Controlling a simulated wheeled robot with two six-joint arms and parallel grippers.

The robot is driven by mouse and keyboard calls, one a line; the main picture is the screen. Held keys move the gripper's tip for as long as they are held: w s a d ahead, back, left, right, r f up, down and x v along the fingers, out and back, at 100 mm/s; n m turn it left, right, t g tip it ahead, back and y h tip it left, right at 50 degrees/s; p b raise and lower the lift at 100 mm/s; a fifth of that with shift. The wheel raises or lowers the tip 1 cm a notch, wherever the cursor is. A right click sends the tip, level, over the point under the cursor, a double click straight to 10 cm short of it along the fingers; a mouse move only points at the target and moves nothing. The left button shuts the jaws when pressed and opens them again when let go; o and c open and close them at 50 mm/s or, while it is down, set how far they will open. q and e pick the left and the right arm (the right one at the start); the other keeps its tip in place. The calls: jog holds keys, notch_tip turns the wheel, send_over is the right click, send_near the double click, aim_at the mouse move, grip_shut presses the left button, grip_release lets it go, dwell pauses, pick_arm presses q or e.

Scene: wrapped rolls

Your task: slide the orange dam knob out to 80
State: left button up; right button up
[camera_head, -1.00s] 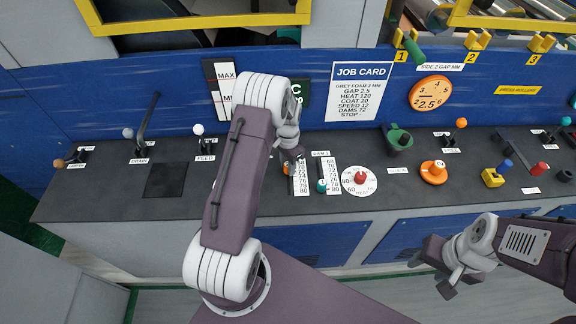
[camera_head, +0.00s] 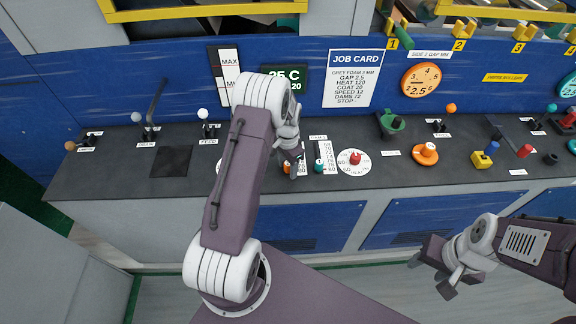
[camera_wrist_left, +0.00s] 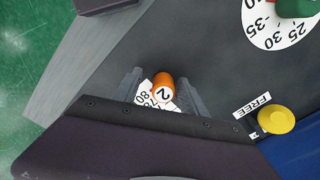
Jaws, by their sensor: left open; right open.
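The orange dam knob (camera_head: 287,168) stands on the black console beside a white number scale (camera_head: 302,164). In the left wrist view the knob (camera_wrist_left: 163,86) is a short orange cylinder with a white end marked 2. My left gripper (camera_wrist_left: 163,78) is open, with one finger on each side of the knob; I cannot tell whether they touch it. The scale's 80 shows beside the knob, but I cannot read the knob's exact setting. In the head view my left gripper (camera_head: 293,168) partly hides the knob. My right gripper (camera_head: 447,276) is open and empty in front of the console.
A teal knob (camera_head: 319,167) with its own scale stands just right. Further right are a white dial with a red knob (camera_head: 355,158) and an orange knob (camera_head: 425,153). A yellow knob (camera_wrist_left: 275,118) marked FREE shows in the wrist view. The job card (camera_head: 354,78) hangs behind.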

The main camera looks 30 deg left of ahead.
aim_at(288, 165)
pick_arm(q)
jog(key=shift+w+a, duration=0.1)
jog(key=shift+w+r, duration=0.1)
jog(key=shift+r, duration=0.25)
notch_tip(288, 165, up, 8)
jog(key=shift+r+b, duration=0.15)
jog(key=shift+b, duration=0.6)
jog(key=shift+s, duration=0.2)
